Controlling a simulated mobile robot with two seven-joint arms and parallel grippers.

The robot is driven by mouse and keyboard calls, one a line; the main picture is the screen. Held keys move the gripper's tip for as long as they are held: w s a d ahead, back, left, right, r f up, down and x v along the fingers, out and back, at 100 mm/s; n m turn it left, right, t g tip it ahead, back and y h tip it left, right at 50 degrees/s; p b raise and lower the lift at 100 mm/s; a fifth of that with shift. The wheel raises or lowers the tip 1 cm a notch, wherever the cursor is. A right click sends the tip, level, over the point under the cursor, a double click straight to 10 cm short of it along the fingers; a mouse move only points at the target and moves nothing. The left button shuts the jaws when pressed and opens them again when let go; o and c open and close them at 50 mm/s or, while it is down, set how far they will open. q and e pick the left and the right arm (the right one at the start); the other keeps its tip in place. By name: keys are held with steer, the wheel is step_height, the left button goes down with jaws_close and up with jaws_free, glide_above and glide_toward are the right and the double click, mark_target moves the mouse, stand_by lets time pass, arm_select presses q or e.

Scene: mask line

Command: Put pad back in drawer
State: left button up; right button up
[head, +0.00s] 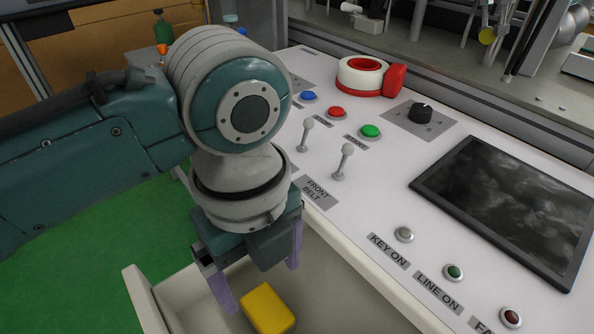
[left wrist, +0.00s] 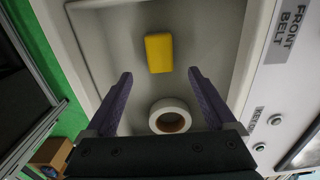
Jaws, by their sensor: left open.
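The yellow pad (head: 267,308) lies flat inside the open cream drawer (head: 147,300) below the control panel's front edge. In the left wrist view the pad (left wrist: 159,53) rests on the drawer floor, beyond my fingertips. My left gripper (head: 258,279) points down over the drawer, open, with its purple fingers apart and nothing between them. The left wrist view shows the open fingers (left wrist: 160,74) with the pad ahead of the gap. I cannot tell the exact height of the fingertips above the pad. My right gripper does not show.
A white tape roll (left wrist: 170,117) also lies in the drawer, near my gripper's base in the wrist view. The control panel (head: 345,215) has levers, buttons, a dial and a dark screen (head: 510,210). Green floor (head: 85,270) shows left of the drawer.

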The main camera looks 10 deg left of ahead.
arm_select(q)
steer(key=s+d+r+n+t+h, duration=0.1)
steer(key=s+r+n+t+h, duration=0.15)
steer(key=s+n, duration=0.55)
steer(key=s+a+r+n+t+y, duration=0.1)
steer(key=s+a+n, duration=0.3)
steer(key=a+n, duration=0.6)
steer(key=r+n+y, duration=0.1)
steer(key=n, duration=0.4)
steer(key=shift+a+r+n, duration=0.15)
steer(key=shift+a+n, duration=0.1)
steer(key=shift+n, duration=0.05)
steer(key=shift+s, duration=0.1)
